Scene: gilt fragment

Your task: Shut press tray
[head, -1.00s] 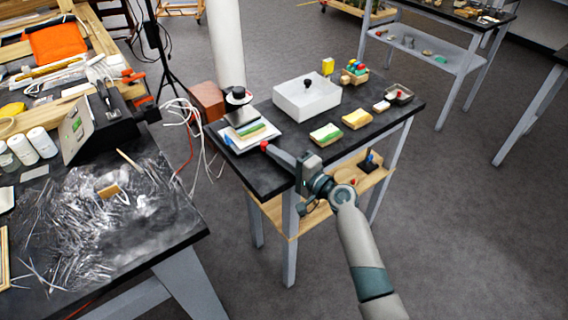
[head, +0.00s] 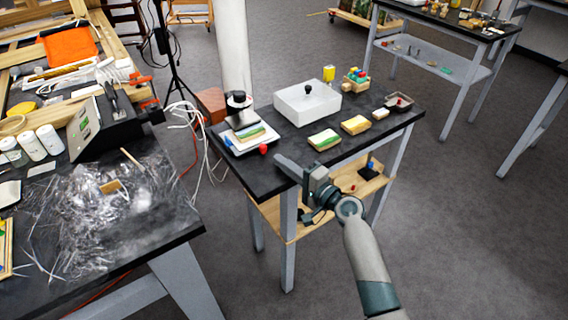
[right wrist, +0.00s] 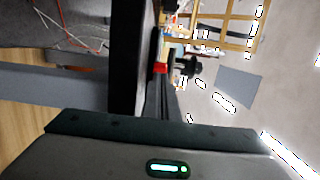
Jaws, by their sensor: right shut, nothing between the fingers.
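The press (head: 240,117) stands at the left end of the dark table, with a black round top and a dark block under it. Its pale press tray (head: 232,149) sticks out at the front, bearing a green and yellow layered piece (head: 250,133). A red knob (head: 263,149) is at the tray's front edge; a red knob also shows by the finger in the right wrist view (right wrist: 160,68). My right gripper (head: 279,161) is shut and empty, in front and to the right of the knob; I cannot tell whether it touches. My left gripper is out of view.
A white box (head: 296,109) with a black knob stands right of the press. A cluttered bench (head: 120,265) stands left; floor shows between.

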